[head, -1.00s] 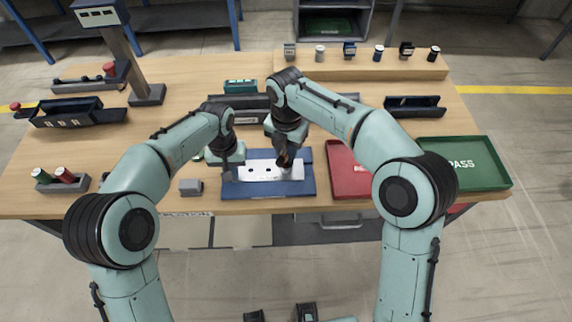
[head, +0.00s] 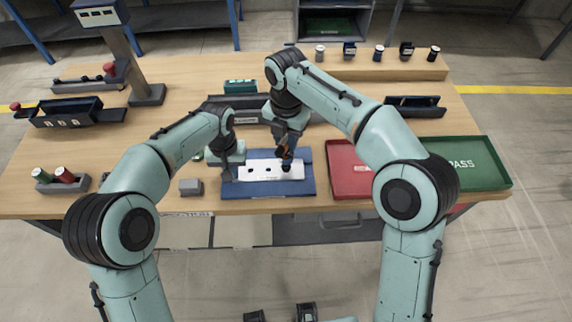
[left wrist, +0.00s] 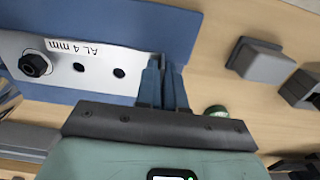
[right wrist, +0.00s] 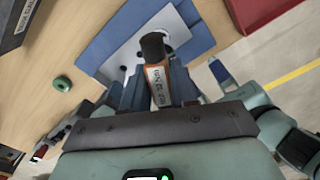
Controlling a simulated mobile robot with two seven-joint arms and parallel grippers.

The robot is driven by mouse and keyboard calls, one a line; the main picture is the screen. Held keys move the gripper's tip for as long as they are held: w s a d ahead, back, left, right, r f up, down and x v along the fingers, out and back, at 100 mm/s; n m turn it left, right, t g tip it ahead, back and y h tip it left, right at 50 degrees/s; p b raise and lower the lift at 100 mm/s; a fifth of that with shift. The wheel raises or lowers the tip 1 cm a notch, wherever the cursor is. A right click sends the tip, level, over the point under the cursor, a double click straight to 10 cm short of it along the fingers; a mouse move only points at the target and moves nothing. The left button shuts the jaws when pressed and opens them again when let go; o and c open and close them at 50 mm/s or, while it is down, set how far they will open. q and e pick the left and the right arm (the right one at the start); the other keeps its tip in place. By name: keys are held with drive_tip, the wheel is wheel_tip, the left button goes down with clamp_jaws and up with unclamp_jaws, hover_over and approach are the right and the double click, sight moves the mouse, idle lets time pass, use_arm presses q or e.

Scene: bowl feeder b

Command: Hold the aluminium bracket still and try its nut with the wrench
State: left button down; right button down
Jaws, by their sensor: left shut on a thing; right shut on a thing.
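The aluminium bracket (head: 258,173) is a pale flat plate lying on a blue mat (head: 262,210). In the left wrist view the bracket (left wrist: 100,60) shows an "AL 4 mm" label, two open holes and the dark nut (left wrist: 34,64) at its far end. My left gripper (head: 232,174) is shut on the near end of the bracket. My right gripper (right wrist: 160,88) is shut on the wrench (right wrist: 157,82), which has an orange lettered handle and a dark end. In the head view the wrench (head: 285,152) is above the nut (head: 286,168), apart from it.
A red tray (head: 350,190) lies right of the mat, with a green "PASS" tray (head: 480,183) beyond it. A small grey block (head: 190,187) stands left of the mat. A dark open bin (head: 415,112) and a long grey rack (head: 250,118) stand behind.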

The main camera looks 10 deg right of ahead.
use_arm(q)
drive_tip(key=c, duration=1.2)
unclamp_jaws()
drive_tip(key=shift+o, duration=0.2)
drive_tip(key=shift+r, duration=0.15)
wheel_tip(320, 180, up, 12)
drive_tip(key=f, duration=0.1)
drive_tip(key=a, duration=0.8)
drive_tip(key=shift+s+r, duration=0.2)
drive_tip(key=shift+r, duration=0.15)
drive_tip(key=shift+s, duration=0.1)
